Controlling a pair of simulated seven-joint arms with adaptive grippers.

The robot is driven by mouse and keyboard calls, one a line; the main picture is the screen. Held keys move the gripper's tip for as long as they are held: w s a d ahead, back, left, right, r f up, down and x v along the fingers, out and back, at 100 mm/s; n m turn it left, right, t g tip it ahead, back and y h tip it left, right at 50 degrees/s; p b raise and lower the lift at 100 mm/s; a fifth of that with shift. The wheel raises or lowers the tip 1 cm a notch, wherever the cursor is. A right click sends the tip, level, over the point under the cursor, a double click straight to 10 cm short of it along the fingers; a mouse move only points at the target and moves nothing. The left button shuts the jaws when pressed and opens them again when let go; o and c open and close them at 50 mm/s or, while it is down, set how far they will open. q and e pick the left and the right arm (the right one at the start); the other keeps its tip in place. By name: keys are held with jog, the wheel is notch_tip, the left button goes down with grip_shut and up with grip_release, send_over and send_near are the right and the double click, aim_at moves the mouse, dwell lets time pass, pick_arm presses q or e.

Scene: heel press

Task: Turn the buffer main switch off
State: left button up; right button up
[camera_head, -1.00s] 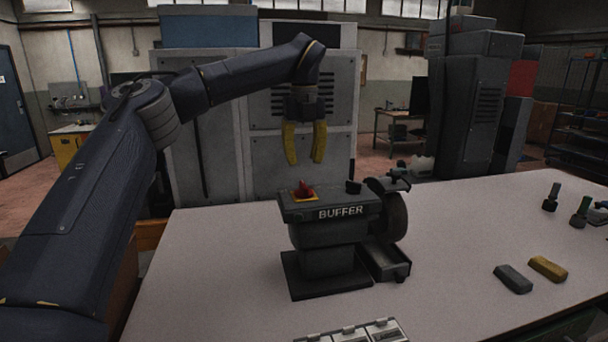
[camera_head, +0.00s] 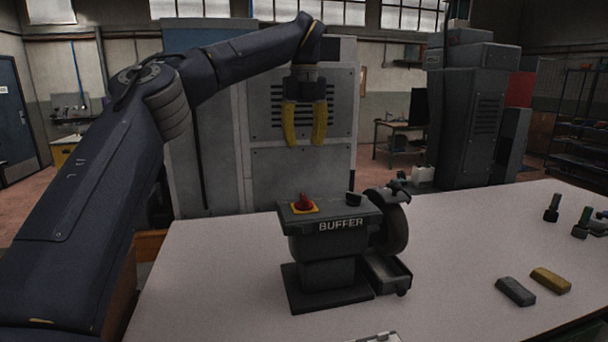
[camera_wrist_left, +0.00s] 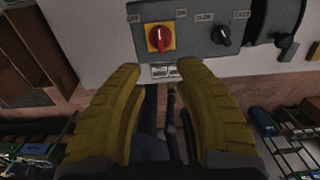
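The buffer (camera_head: 330,245) stands on the table, its name on the front. Its main switch (camera_head: 304,203) is a red rotary knob on a yellow plate, at the left of the top panel. In the left wrist view the red switch (camera_wrist_left: 158,38) shows its handle roughly up-down in the picture; an "ON" label is to its right. My left gripper (camera_head: 304,142) is open and empty, above the switch and apart from it. In the left wrist view its yellow fingers (camera_wrist_left: 163,75) are spread, with the switch beyond them. My right gripper is not in view.
A black speed knob (camera_head: 353,199) sits right of the switch, and the buffing wheel (camera_head: 392,230) is at the buffer's right. Grey (camera_head: 515,291) and yellow (camera_head: 550,280) bars lie on the table (camera_head: 220,290). A large grey cabinet (camera_head: 260,170) stands behind.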

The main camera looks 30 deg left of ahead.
aim_at(304, 196)
pick_arm(q)
notch_tip(304, 196, down, 15)
jog(key=shift+s+r, duration=0.1)
dwell(0.9)
jog(key=shift+c, duration=0.3)
grip_shut()
